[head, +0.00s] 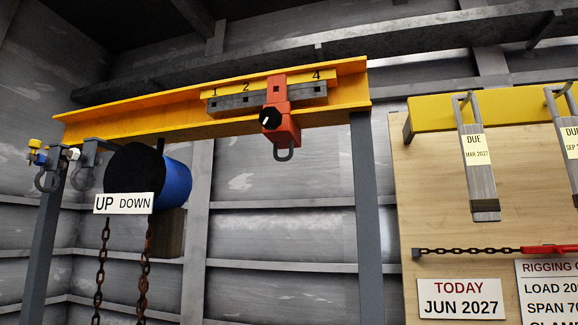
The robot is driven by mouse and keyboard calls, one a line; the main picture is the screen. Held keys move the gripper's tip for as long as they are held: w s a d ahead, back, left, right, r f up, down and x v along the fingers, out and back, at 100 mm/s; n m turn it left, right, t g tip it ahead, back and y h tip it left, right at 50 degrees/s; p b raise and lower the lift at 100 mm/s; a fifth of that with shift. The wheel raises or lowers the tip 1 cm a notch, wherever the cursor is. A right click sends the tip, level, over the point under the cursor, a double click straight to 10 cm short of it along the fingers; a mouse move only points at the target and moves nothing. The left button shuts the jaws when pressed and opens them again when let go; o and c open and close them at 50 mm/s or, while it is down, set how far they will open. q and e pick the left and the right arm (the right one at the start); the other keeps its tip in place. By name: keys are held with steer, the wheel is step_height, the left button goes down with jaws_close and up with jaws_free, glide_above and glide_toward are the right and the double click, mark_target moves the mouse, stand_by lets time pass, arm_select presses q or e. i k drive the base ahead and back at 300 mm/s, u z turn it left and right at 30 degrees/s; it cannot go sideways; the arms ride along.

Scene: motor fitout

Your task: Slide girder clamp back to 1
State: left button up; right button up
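The girder clamp (280,112) is red-orange with a black knob (270,118) on its front and a grey shackle hanging below. It sits on the yellow girder (180,110), over a grey notched bar (237,102) with a yellow number strip (229,87). The strip shows 1, 2 and 4. The clamp stands between 2 and 4 and covers the place between them. The 1 mark is at the left end of the strip. The knob has a white pointer line. Neither of my grippers is in the head view.
A blue and black hoist (176,180) with an UP/DOWN sign (124,203) and rusty chains hangs under the girder's left part. Grey posts (365,210) hold the girder. A wooden board (450,215) at right carries slings with due tags, a chain and signs. Space below the clamp is clear.

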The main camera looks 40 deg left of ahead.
mark_target(287, 135)
steer(key=z, duration=2.65)
steer(key=k, duration=2.85)
steer(key=u, duration=2.75)
steer(key=i, duration=0.45)
steer(key=u, duration=0.05)
